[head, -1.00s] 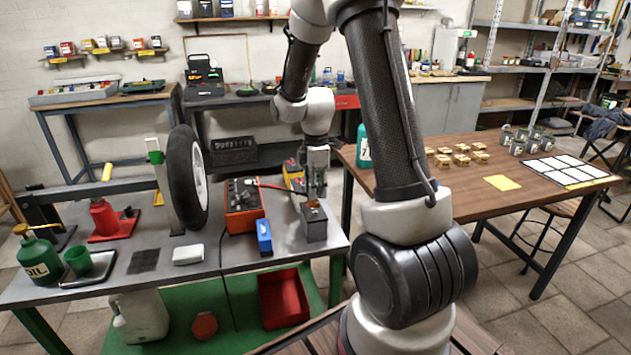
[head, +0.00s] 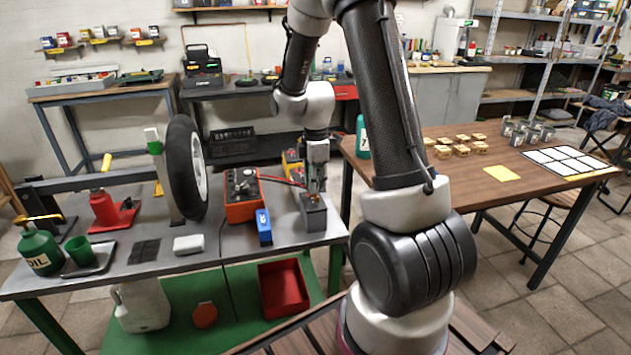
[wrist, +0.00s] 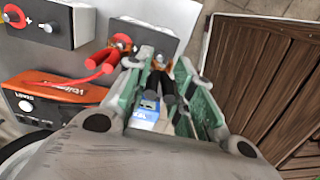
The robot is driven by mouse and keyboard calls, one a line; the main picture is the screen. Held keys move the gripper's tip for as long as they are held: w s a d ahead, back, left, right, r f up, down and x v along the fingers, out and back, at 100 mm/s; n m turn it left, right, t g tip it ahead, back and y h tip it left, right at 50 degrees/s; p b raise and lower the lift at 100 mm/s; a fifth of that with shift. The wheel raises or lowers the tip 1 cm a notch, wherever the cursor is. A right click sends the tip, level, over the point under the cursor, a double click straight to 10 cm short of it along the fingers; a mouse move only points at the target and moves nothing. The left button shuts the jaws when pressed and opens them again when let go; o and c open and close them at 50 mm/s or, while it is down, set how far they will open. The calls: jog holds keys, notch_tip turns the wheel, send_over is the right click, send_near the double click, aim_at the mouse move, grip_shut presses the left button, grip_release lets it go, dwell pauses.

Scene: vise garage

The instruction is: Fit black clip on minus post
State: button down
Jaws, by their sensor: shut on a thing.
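The dark grey battery (head: 313,217) stands at the right end of the metal bench; its top also shows in the wrist view (wrist: 143,33). My gripper (head: 316,190) is low over the battery's top. In the wrist view my gripper (wrist: 162,66) is shut on the black clip (wrist: 157,82), whose handles show between the fingers. The clip's tip is close to a copper-coloured part at the battery's edge. The fingers partly hide this, so I cannot tell whether it grips the minus post. The red clip (wrist: 104,60) is at the other post, left of my gripper.
The orange charger (head: 242,197) and a blue box (head: 264,228) stand left of the battery. Another grey block with a red ring (wrist: 38,22) is at the wrist view's upper left. A wheel (head: 185,167) stands further left. A wooden table (head: 470,195) is on the right.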

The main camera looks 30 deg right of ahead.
jog(key=shift+f, duration=0.15)
dwell(0.5)
jog(key=shift+f, duration=0.7)
jog(key=shift+f, duration=0.3)
dwell(0.6)
jog(key=c, duration=0.6)
grip_release()
jog(key=shift+r, duration=4)
